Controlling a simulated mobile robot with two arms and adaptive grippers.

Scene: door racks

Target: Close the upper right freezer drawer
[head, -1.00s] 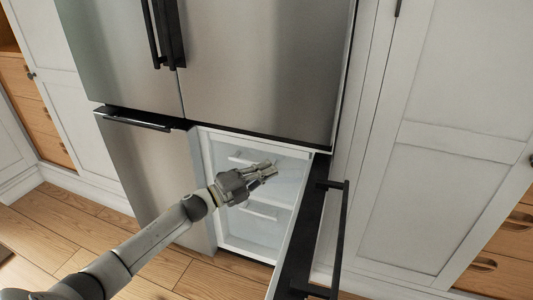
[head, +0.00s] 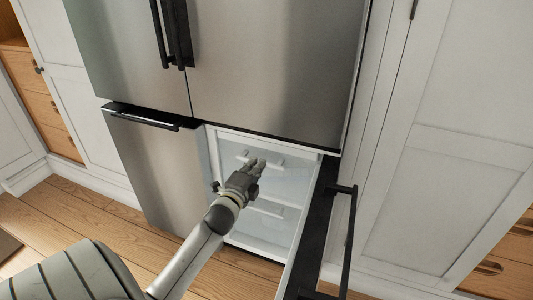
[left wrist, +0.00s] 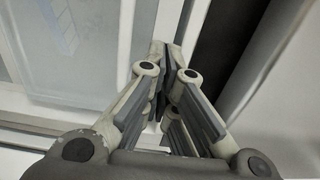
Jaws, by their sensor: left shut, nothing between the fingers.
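The upper freezer drawer (head: 285,175) is a pale, translucent drawer with a white handle bar, inside the open lower right compartment of the fridge. How far it sticks out is hard to tell. My left gripper (head: 257,164) is in front of this drawer, its fingertips by the handle and covering part of it. Its fingers are shut and empty. In the left wrist view the closed fingers (left wrist: 162,75) point toward the compartment, with a translucent drawer front (left wrist: 75,55) at the left. Contact cannot be told. My right gripper is out of view.
The freezer door (head: 316,215) stands open to the right of the compartment, its black handle (head: 348,235) sticking out. A lower drawer (head: 262,228) sits beneath. The left freezer door (head: 155,170) is closed. Open wooden floor (head: 110,220) lies at the left.

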